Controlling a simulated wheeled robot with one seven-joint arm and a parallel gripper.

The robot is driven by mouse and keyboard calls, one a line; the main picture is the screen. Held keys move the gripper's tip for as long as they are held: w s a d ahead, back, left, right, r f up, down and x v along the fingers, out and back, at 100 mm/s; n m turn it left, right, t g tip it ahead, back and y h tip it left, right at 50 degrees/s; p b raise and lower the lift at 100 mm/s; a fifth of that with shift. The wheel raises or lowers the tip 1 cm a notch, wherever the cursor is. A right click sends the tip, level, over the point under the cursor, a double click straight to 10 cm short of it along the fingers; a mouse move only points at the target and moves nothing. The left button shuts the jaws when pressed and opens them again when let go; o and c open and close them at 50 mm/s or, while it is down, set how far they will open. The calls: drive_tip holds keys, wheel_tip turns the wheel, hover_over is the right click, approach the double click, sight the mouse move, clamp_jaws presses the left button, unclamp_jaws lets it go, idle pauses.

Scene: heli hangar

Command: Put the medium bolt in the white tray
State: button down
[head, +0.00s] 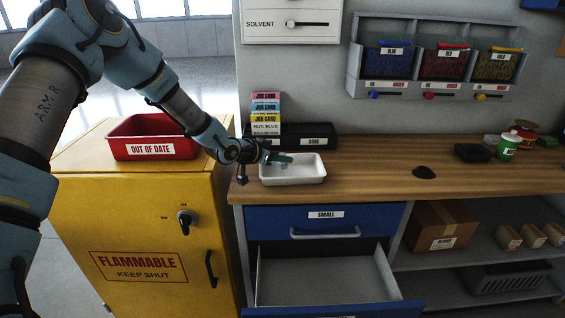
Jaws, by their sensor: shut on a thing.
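The white tray (308,179) is a shallow rectangular dish on the wooden bench top, near its left end. My gripper (284,158) reaches in from the left and is over the tray's back left part. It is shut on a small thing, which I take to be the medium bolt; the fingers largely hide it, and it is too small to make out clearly. I cannot tell whether it touches the tray floor.
A black box marked DONE (318,136) and a stack of job cards (266,112) stand behind the tray. A red OUT OF DATE bin (150,128) sits on the yellow cabinet (140,230). The lower drawer (330,280) is open. The bench (385,170) right of the tray is mostly clear.

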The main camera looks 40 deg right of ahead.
drive_tip(key=shift+f, duration=1.25)
drive_tip(key=shift+f, duration=0.1)
drive_tip(key=c, duration=0.6)
unclamp_jaws()
drive_tip(key=shift+c, duration=0.2)
drive_tip(key=shift+r, duration=0.2)
drive_tip(key=b+v, duration=0.2)
drive_tip(key=v, duration=1)
drive_tip(key=shift+f, duration=0.1)
drive_tip(key=shift+a, duration=0.15)
